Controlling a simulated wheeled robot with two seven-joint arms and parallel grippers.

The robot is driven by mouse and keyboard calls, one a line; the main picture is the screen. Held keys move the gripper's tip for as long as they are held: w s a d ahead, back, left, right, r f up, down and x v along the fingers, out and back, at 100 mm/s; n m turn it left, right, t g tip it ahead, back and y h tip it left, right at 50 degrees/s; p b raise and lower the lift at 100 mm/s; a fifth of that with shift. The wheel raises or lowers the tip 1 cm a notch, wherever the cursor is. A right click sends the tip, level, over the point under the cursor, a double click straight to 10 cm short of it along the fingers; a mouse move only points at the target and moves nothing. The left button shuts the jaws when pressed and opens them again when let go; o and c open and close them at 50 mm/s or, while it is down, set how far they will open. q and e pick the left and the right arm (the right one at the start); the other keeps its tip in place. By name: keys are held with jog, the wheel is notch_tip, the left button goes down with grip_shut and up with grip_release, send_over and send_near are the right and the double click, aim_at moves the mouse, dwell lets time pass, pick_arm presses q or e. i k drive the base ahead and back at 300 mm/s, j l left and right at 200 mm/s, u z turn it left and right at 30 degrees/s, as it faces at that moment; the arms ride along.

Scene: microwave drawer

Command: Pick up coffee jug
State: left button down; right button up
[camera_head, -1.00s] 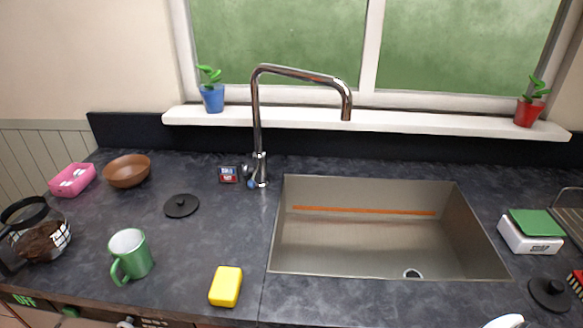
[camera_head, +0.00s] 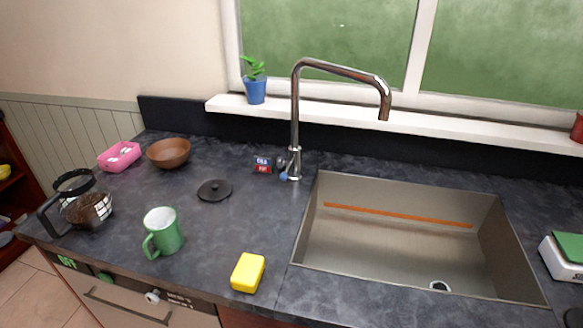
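The coffee jug (camera_head: 88,211) is a clear glass pot with a black handle and black rim, with dark brown contents. It stands at the left end of the dark countertop, near the front edge, with its handle pointing left. A round black lid (camera_head: 214,190) lies flat on the counter, right of the jug and behind the green mug; I cannot tell if it belongs to the jug. Neither of my grippers is in view.
A green mug (camera_head: 164,233) stands right of the jug. A brown bowl (camera_head: 169,153) and pink box (camera_head: 119,156) sit behind. A yellow sponge (camera_head: 248,272) lies near the front edge, left of the sink (camera_head: 400,250). A drawer front (camera_head: 140,305) is below the counter.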

aim_at(84, 202)
jog(key=u, duration=1.3)
